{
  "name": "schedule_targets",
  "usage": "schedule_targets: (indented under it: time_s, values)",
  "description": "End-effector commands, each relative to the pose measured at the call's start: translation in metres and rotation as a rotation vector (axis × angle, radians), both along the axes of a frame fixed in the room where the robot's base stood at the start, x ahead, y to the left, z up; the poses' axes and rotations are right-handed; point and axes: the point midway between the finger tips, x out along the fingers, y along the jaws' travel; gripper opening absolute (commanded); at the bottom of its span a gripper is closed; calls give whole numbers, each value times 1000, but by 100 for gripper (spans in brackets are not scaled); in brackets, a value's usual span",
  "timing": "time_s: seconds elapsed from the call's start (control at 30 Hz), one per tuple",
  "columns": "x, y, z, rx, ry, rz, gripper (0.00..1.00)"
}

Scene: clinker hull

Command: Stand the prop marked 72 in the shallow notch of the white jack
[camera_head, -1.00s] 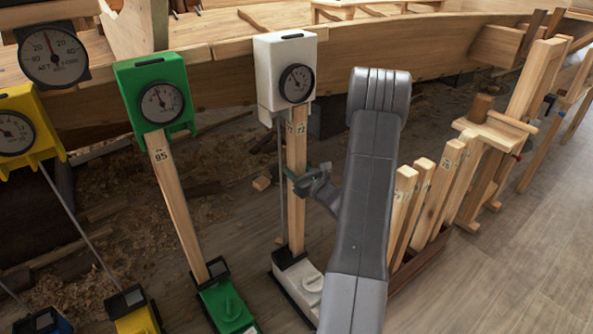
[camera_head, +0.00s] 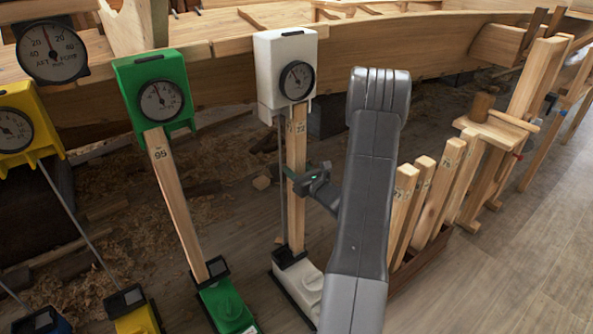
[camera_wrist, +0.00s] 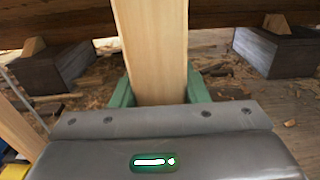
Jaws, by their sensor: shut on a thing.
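The white jack has a head with a dial (camera_head: 274,75) against the hull and a white base (camera_head: 298,283) on the floor, joined by a thin rod. The pale wooden prop marked 72 (camera_head: 296,222) stands nearly upright between them. Its foot is at the dark block on the base and its top is at the underside of the head. Which notch its top is in cannot be told. My gripper (camera_head: 297,174) is shut on the prop around its middle. In the wrist view the green jaws (camera_wrist: 156,98) flank the prop (camera_wrist: 151,45).
The green jack (camera_head: 152,85) with its prop marked 95 (camera_head: 178,205) stands to the left, and a yellow jack (camera_head: 18,125) beyond. Several props (camera_head: 430,200) stand in a brown rack at right. The hull plank (camera_head: 420,55) runs behind. Floor at right is clear.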

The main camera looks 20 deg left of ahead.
Motion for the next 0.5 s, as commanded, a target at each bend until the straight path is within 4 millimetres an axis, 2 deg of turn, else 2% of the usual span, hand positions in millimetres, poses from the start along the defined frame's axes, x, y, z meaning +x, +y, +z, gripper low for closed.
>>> schedule_targets:
  time_s: [0.2, 0.23, 0.33, 0.37, 0.5]
  values:
    - [0, 0, 1, 2, -3, 0, 0]
    - [0, 0, 1, 2, -3, 0, 43]
    - [0, 0, 1, 1, -2, 0, 62]
    - [0, 0, 1, 1, -2, 0, 66]
    - [0, 0, 1, 1, -1, 0, 66]
